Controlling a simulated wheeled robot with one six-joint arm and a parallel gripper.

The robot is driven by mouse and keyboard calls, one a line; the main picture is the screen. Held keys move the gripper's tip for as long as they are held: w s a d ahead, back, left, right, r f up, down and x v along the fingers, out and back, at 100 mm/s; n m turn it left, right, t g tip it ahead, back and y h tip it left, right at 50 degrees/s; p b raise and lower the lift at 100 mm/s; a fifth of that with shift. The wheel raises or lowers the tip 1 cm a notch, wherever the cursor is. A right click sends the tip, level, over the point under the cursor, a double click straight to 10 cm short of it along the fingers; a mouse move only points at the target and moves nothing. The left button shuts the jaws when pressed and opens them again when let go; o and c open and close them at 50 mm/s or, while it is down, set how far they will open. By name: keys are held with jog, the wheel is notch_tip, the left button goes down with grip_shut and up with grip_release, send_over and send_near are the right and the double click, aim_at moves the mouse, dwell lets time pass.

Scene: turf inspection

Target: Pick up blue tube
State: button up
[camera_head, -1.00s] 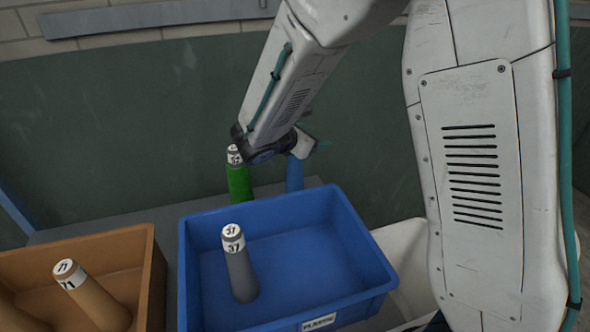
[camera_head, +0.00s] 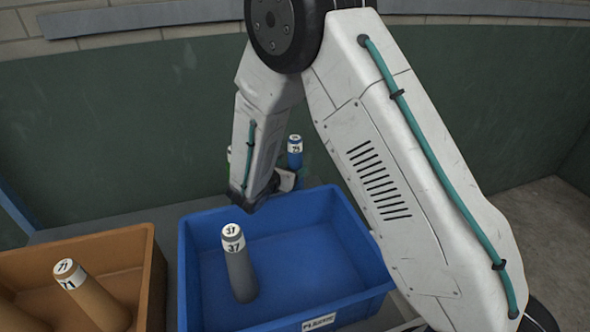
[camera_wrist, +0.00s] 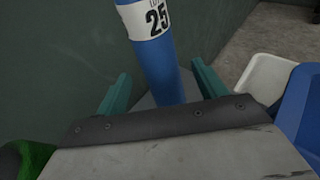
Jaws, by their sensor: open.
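The blue tube (camera_head: 295,157) stands upright behind the blue bin, with a white label near its top; my arm hides part of it in the head view. In the wrist view the blue tube (camera_wrist: 165,70) carries a label reading 25 and stands between my two teal fingers. My gripper (camera_wrist: 161,72) is open, with one finger on each side of the tube and gaps visible. In the head view my gripper (camera_head: 287,181) is low beside the tube, its fingers mostly hidden.
A blue bin (camera_head: 350,232) holds a grey tube (camera_head: 240,270) marked 37. A brown bin (camera_head: 150,275) at left holds brown tubes (camera_head: 90,295). A green tube (camera_wrist: 32,160) is close by at lower left in the wrist view. A white bin (camera_wrist: 265,78) and green wall (camera_head: 110,130) are near.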

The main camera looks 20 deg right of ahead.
jog(key=x, duration=0.6)
jog(key=c, duration=1.1)
